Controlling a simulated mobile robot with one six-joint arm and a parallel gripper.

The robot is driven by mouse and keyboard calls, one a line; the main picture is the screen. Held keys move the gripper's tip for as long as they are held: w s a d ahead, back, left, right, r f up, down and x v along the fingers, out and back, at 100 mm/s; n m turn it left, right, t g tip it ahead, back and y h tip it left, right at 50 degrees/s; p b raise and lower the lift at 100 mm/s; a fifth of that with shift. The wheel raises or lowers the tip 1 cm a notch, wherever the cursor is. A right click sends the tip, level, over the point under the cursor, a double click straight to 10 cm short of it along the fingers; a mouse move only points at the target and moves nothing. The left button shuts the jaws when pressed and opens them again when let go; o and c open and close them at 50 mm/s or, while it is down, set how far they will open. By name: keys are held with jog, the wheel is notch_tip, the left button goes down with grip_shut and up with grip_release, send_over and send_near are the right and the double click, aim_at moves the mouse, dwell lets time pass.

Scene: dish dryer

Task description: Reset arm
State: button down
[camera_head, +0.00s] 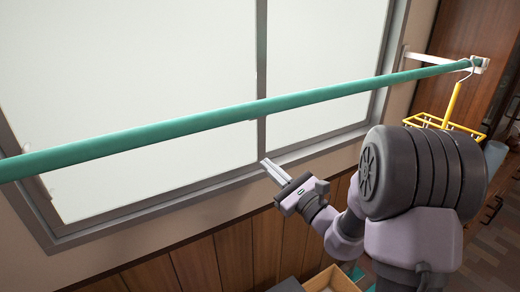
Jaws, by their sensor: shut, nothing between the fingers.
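My gripper (275,171) is in the middle of the head view, below the green rail and in front of the window. Its two fingers are together and nothing shows between them. It points up and to the left, apart from the rail. My arm reaches in from the lower right, and its large dark joint hides part of the space behind it.
A green rail (190,124) crosses in front of the window (170,60) to a wall bracket (478,65). A yellow wire rack (452,105) hangs from its right end, partly hidden by my arm. An open wooden box (333,280) is at the bottom.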

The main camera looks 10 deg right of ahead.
jog(key=s+a+r+n+g+y, duration=0.3)
jog(key=s+a+n+g+y, duration=0.2)
jog(key=s+a+n+g, duration=1.1)
jog(key=s+d+f+n+h, duration=0.1)
jog(key=s+f+n+h, duration=0.2)
jog(key=s, duration=0.4)
jog(key=s+f+n+h, duration=0.1)
jog(key=s+f+h, duration=0.1)
jog(key=s+h, duration=0.35)
jog(key=s+d+n+t+h, duration=0.3)
jog(key=d, duration=0.5)
jog(key=shift+d+t+h, duration=0.3)
jog(key=shift+d+h, duration=0.05)
jog(key=shift+s, duration=0.1)
